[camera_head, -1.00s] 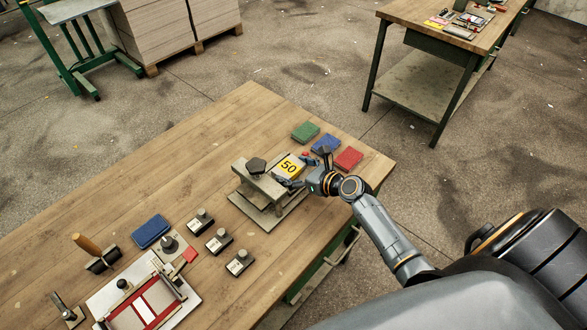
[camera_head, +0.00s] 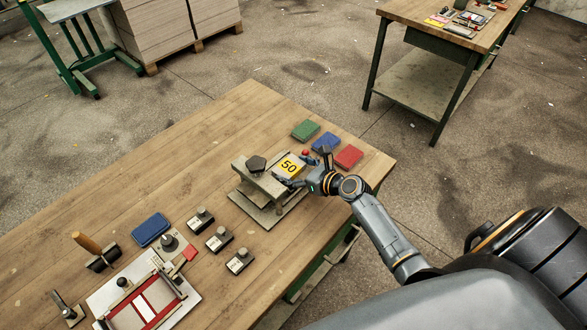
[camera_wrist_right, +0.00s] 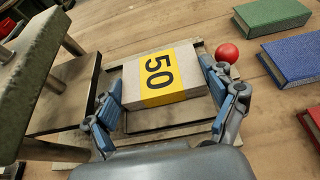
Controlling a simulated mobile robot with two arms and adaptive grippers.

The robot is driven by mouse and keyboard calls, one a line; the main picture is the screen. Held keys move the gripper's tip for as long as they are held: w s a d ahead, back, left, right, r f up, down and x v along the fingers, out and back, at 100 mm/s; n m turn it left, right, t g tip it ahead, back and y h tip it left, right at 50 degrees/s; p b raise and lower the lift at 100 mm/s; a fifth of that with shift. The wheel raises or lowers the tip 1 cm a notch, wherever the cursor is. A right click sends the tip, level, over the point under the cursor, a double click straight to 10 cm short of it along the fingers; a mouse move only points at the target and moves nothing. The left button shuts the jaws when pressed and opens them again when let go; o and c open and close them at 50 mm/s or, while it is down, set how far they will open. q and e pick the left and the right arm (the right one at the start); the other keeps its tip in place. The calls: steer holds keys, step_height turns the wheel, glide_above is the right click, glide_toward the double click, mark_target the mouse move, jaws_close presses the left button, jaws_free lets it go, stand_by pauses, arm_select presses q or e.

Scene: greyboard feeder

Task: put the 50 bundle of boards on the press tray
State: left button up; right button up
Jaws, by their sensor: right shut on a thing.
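The 50 bundle (camera_head: 289,165) is a grey board block with a yellow band marked 50. It also shows in the wrist view (camera_wrist_right: 160,78). My right gripper (camera_wrist_right: 158,88) is shut on it, one finger at each side; the right gripper (camera_head: 298,171) also shows in the head view. My left gripper is not in view.
A red ball knob (camera_wrist_right: 227,53) stands close by the gripper's right finger. Green (camera_head: 305,130), blue (camera_head: 326,142) and red (camera_head: 348,157) blocks lie beyond. Several small weights (camera_head: 219,239) and a red-framed jig (camera_head: 148,304) sit nearer. The table's far left is bare.

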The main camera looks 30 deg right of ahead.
steer(key=shift+f, duration=0.1)
stand_by(0.7)
steer(key=o, duration=1)
steer(key=v, duration=1.2)
steer(key=shift+f, duration=0.1)
